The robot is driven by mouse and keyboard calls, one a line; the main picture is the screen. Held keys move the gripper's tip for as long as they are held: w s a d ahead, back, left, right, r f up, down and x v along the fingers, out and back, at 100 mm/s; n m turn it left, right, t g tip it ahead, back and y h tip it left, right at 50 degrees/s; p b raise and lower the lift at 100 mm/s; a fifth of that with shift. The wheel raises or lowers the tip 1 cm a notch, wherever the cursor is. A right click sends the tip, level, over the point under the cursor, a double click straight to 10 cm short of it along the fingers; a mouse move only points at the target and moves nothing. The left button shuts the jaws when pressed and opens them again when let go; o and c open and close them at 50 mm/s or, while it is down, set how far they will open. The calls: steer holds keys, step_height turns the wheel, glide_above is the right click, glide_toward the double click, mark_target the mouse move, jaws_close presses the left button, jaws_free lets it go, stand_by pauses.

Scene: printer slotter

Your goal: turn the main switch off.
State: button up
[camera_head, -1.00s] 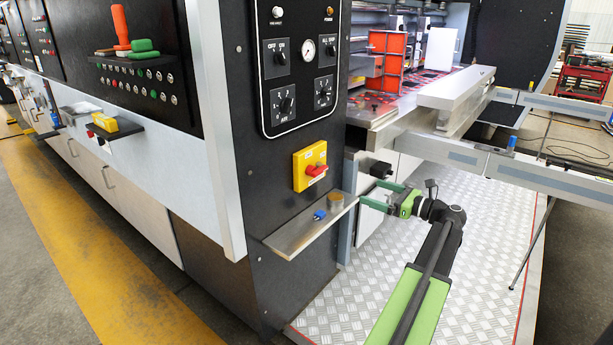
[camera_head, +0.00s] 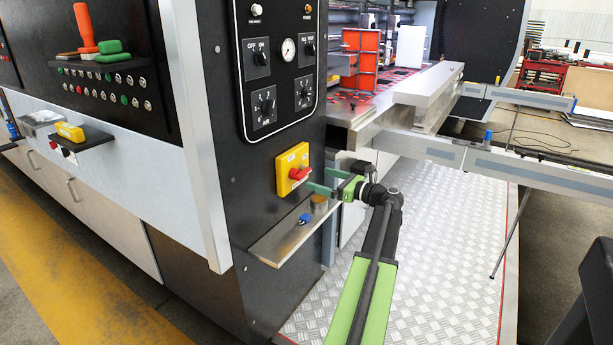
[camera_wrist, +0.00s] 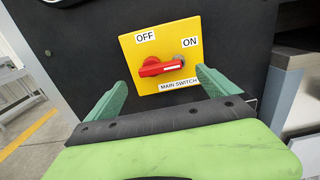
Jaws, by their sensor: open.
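The main switch is a red rotary handle (camera_head: 299,173) on a yellow plate (camera_head: 291,159) on the black machine panel. In the wrist view the red handle (camera_wrist: 160,66) lies nearly level across the yellow plate (camera_wrist: 152,44), under the labels OFF at upper left and ON at upper right. My gripper (camera_head: 316,182) is in front of the plate, just right of the handle in the head view. In the wrist view my gripper (camera_wrist: 160,84) is open, its green fingers on either side of the handle, apart from it. Nothing is between the fingers' tips except the handle beyond them.
A metal shelf (camera_head: 285,240) juts out below the switch, holding a blue item (camera_head: 304,219) and a brass-coloured cylinder (camera_head: 319,203). Black dials and a gauge (camera_head: 288,49) are above. A metal rail (camera_head: 440,150) extends at right.

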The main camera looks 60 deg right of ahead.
mark_target(306, 174)
steer(key=w, duration=0.6)
steer(key=shift+w, duration=0.15)
steer(key=c, duration=1.4)
steer(key=shift+o, duration=0.2)
